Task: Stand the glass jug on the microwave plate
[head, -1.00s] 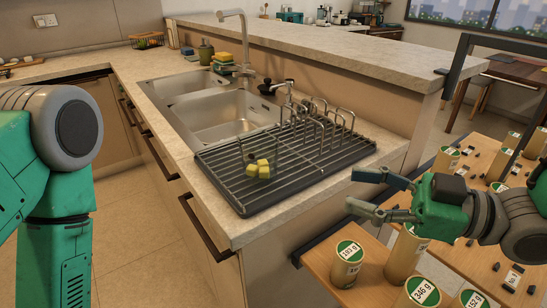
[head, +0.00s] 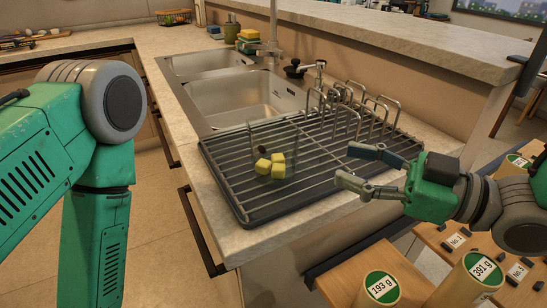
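A clear glass vessel, which looks like the glass jug (head: 287,137), stands on the dark drying rack (head: 225,180) beside the sink. Its outline is faint, and I cannot make out a handle. I see no microwave plate in this view. My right gripper (head: 343,163) is open and empty, over the right side of the rack, to the right of the vessel and apart from it. My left arm is at the left; its gripper is out of view.
Metal loops (head: 350,112) stand up at the rack's back right. The double sink (head: 230,95) and faucet (head: 273,30) lie behind. A raised ledge (head: 400,50) runs along the back. Labelled cylinders (head: 380,290) stand on a wooden surface at the lower right.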

